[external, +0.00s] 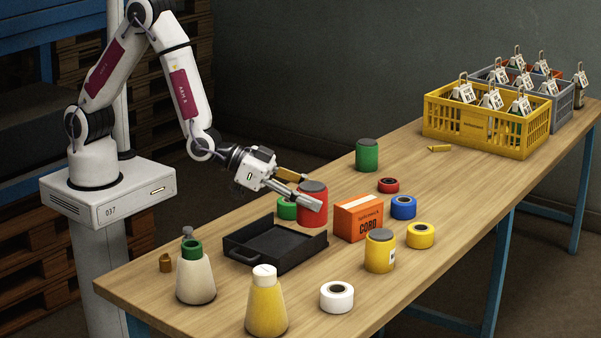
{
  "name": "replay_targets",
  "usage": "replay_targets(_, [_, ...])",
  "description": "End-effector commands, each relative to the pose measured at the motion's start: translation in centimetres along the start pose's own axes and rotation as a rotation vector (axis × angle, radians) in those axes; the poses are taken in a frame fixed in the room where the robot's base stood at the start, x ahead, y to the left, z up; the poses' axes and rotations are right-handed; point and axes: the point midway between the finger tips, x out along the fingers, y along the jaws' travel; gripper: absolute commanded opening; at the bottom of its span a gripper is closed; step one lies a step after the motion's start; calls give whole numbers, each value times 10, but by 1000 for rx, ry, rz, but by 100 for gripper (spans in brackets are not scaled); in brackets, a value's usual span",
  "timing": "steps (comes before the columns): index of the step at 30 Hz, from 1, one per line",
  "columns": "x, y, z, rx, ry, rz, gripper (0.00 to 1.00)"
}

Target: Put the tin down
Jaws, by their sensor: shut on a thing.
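A red tin (311,214) with a dark grey lid stands upright in the middle of the table, behind the black tray. My gripper (307,191) is shut on it, with its fingers reaching across the tin's upper part from the left. I cannot tell from this view whether the tin's base touches the table or hangs slightly above it. Part of the tin's side is hidden by the near finger.
A black tray (235,249) lies in front, and an orange cord box (359,222) stands to the right. A green roll (287,208) sits close at left. Green (367,155) and yellow (380,254) tins stand apart. A yellow crate (483,133) is at the far right.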

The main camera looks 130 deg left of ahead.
Motion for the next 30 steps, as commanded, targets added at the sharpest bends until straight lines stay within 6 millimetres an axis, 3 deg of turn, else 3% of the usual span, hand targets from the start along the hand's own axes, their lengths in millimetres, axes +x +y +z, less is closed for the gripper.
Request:
replay_targets(6, [-28,29,11,-8,3,-19,13])
replay_targets(12, [-55,35,26,-31,2,-75,13])
replay_targets(17, [-73,20,36,-61,1,-149,13])
replay_targets(24, [-89,-24,45,-114,3,-276,13])
replay_targets(30, [-92,-36,43,-130,3,-309,13])
